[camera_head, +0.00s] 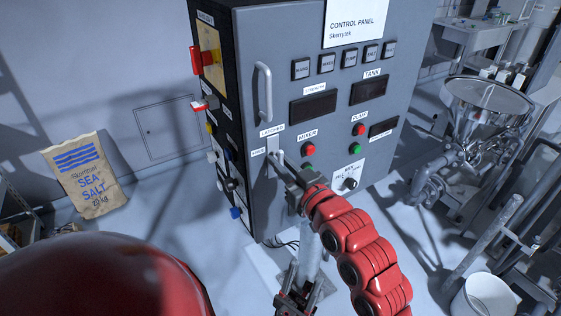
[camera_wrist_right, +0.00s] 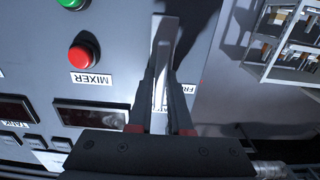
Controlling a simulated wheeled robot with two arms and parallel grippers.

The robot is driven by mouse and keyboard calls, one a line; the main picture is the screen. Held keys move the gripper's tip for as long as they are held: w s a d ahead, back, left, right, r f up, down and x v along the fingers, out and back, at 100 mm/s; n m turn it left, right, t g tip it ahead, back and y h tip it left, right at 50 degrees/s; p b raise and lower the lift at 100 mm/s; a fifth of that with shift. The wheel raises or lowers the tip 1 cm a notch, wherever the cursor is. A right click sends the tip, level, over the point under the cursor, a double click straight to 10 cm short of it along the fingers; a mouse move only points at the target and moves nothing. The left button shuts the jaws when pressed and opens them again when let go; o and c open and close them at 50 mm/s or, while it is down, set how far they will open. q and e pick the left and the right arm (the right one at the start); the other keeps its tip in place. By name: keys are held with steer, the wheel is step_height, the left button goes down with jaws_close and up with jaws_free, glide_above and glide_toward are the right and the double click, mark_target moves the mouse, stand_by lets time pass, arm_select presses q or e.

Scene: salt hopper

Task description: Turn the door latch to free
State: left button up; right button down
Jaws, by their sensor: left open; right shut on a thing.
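The door latch (camera_head: 272,146) is a pale lever on the grey cabinet's front, below the door handle. It stands roughly upright, with the LATCHED label (camera_head: 272,131) above it and the FREE label (camera_head: 258,152) to its left. My right gripper (camera_head: 281,164) is shut on the latch. In the right wrist view the latch lever (camera_wrist_right: 166,40) runs between the two fingers (camera_wrist_right: 161,103), and the FREE label (camera_wrist_right: 186,88) is partly covered by a finger. My left gripper (camera_head: 293,296) is open and empty, low in front of the cabinet.
A sea salt bag (camera_head: 87,176) stands by the wall at left. A steel hopper (camera_head: 488,100) and a white bucket (camera_head: 485,297) are at right.

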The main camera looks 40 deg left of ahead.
steer(key=shift+m, duration=0.4)
steer(key=shift+d+m+b, duration=0.1)
steer(key=shift+m+b, duration=0.2)
steer(key=shift+m, duration=0.2)
steer(key=m, duration=0.2)
steer(key=shift+w+m, duration=0.15)
steer(key=shift+m, duration=1.05)
steer(key=m, duration=0.2)
steer(key=shift+w+m, duration=0.1)
steer(key=shift+m, duration=0.2)
steer(key=shift+w+f+m+p, duration=0.1)
steer(key=shift+f+m+p, duration=0.1)
steer(key=shift+m+p, duration=1.6)
steer(key=shift+f+m+p, duration=0.15)
steer(key=shift+m+p, duration=0.5)
steer(key=shift+m, duration=2.15)
